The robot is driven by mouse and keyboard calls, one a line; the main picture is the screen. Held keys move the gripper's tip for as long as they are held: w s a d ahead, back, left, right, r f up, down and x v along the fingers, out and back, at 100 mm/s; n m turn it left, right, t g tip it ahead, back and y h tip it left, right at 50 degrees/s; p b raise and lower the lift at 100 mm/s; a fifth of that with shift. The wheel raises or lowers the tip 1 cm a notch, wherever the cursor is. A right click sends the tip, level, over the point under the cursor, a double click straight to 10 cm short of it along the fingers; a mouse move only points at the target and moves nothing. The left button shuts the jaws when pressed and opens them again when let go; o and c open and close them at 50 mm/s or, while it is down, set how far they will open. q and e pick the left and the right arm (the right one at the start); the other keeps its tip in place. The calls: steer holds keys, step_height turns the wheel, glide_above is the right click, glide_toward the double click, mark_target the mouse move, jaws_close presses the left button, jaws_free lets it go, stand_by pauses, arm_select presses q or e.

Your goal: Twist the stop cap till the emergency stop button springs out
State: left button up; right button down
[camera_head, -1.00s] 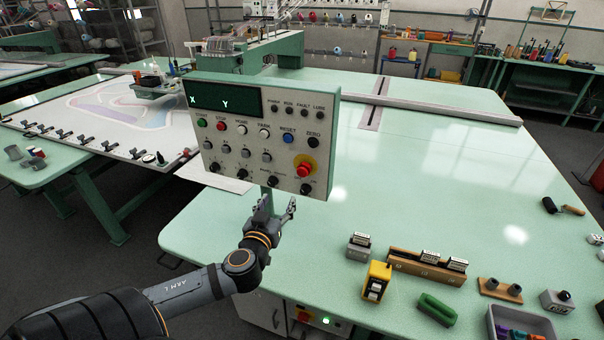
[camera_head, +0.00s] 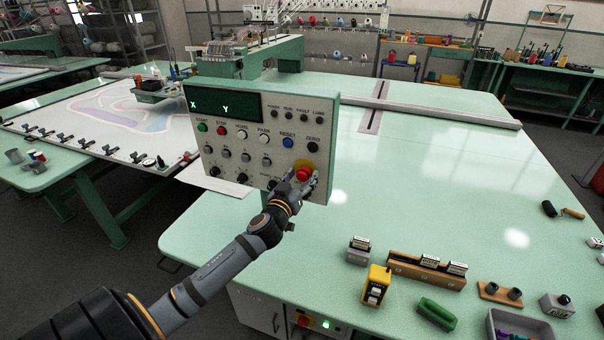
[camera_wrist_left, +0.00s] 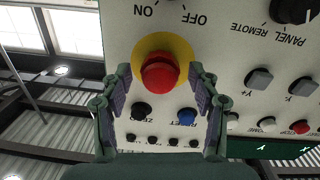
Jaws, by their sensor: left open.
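The emergency stop button's red cap (camera_head: 303,174) sits on a yellow disc at the lower right of the control panel (camera_head: 235,162). In the left wrist view the red stop cap (camera_wrist_left: 160,73) and its yellow ring (camera_wrist_left: 187,50) show upside down, near the picture's middle. My left gripper (camera_head: 308,183) is in front of the panel, close to the cap. In the left wrist view the left gripper (camera_wrist_left: 160,85) is open, with one finger on each side of the cap and visible gaps. Whether the cap is in or out cannot be told. My right gripper is not in view.
Several other knobs and buttons, including a blue reset button (camera_head: 288,142), are close by on the panel.

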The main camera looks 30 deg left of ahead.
arm_select(q)
steer(key=shift+w, duration=0.3)
steer(key=shift+a, duration=0.1)
steer(key=c, duration=1.2)
steer(key=shift+o, duration=0.2)
steer(key=shift+m, duration=0.4)
steer(key=m, duration=0.2)
steer(key=shift+m, duration=0.4)
steer(key=shift+m+p, duration=0.65)
steer(key=shift+m, duration=1.55)
